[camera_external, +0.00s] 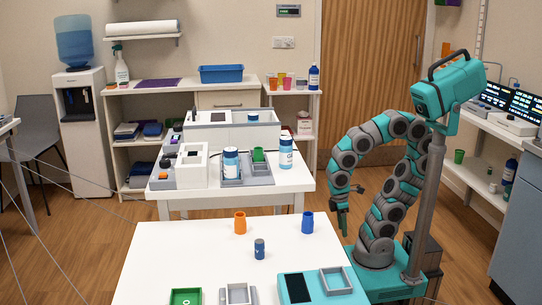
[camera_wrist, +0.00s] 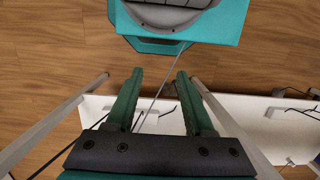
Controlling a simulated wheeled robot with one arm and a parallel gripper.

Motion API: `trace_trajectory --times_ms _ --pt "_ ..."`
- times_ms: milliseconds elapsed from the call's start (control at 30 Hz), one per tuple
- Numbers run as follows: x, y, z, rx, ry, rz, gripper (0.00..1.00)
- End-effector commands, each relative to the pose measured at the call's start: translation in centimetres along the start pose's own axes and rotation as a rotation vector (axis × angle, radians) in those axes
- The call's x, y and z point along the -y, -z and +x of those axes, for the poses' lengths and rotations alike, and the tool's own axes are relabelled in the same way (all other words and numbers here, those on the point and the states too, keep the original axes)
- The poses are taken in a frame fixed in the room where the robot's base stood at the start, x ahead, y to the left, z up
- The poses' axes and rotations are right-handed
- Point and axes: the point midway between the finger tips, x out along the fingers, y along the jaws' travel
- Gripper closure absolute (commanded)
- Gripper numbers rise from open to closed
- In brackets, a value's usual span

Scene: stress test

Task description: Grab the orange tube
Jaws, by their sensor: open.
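The orange tube (camera_external: 240,222) stands upright on the white front table (camera_external: 165,250), near its far edge. The orange tube does not show in the wrist view, which looks at floor and furniture.
A blue tube (camera_external: 307,222) stands right of the orange tube. A dark blue small container (camera_external: 260,249) stands in front, between them. A green tray (camera_external: 186,297) and a grey tray (camera_external: 238,294) lie at the near edge. A bench (camera_external: 300,178) with equipment stands behind.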

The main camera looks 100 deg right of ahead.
Motion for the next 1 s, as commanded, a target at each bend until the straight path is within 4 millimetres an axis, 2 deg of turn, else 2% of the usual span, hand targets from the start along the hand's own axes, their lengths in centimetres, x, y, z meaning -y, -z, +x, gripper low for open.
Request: trace_trajectory --times_ms 33,167,400,533,667,833,1000 --pt "0.0 0.0 0.0 0.000 0.000 0.000 0.40" --pt "0.0 0.0 0.0 0.000 0.000 0.000 0.27" --pt "0.0 0.1 -0.1 -0.001 0.000 0.002 0.27" --pt "-0.3 0.9 -1.7 -0.014 -0.006 0.024 0.27" --pt "-1.1 2.7 -5.6 -0.051 -0.022 0.084 0.27" --pt "-2.9 4.8 -12.5 -0.115 -0.042 0.210 0.27" --pt "-5.1 5.6 -19.3 -0.174 -0.053 0.362 0.27"
